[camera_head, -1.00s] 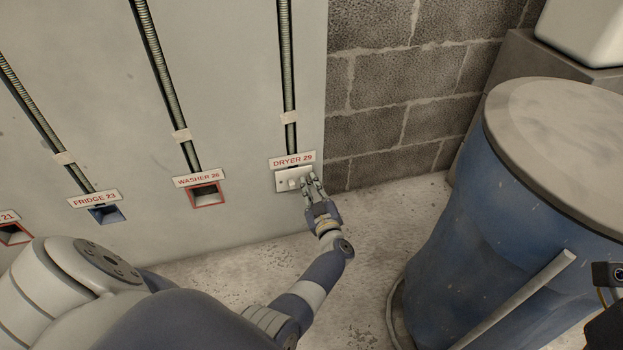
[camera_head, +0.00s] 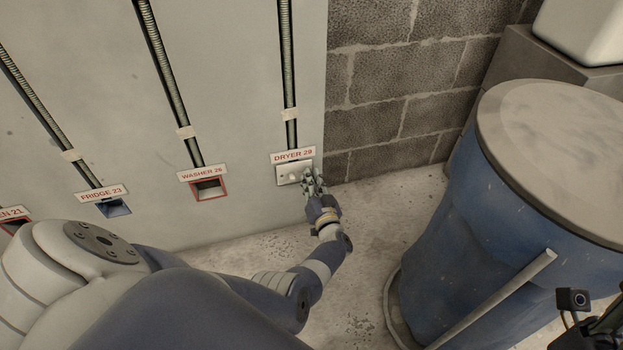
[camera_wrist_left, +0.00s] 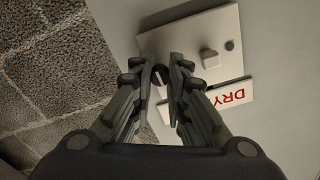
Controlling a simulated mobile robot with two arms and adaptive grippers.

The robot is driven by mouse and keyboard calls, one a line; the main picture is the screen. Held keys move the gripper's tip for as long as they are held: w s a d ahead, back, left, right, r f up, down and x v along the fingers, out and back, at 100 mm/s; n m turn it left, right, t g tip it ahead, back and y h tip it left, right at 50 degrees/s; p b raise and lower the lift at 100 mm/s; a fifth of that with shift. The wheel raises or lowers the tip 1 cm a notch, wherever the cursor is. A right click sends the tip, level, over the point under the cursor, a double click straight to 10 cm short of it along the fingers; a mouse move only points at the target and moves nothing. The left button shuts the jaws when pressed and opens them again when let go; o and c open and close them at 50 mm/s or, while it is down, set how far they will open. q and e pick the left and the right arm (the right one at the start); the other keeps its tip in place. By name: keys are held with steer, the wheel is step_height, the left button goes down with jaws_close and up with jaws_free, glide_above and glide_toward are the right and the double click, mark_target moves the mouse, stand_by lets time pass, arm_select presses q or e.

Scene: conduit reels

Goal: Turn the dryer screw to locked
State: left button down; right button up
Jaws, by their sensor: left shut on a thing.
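The white dryer plate (camera_head: 283,178) sits low on the panel under the label DRYER 29 (camera_head: 293,156). My left gripper (camera_head: 309,177) is at the plate's right end. In the left wrist view the plate (camera_wrist_left: 178,45) carries a white switch (camera_wrist_left: 210,59) and a small dark screw (camera_wrist_left: 230,45) at its far end. My left fingers (camera_wrist_left: 164,72) are shut on the dryer screw (camera_wrist_left: 160,74) at the near end, which is mostly hidden between the fingertips. A dark part of my right arm shows at the bottom right of the head view, its fingers unclear.
A blue barrel (camera_head: 480,240) with a pale lid stands to the right, with a hose and rod beside it. Block wall (camera_head: 395,100) meets the panel just right of the plate. The WASHER 26 opening (camera_head: 208,188) lies to the left. Floor between panel and barrel is clear.

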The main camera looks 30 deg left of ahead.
arm_select(q)
steer(key=shift+m, duration=0.3)
steer(key=c, duration=1.5)
jaws_free()
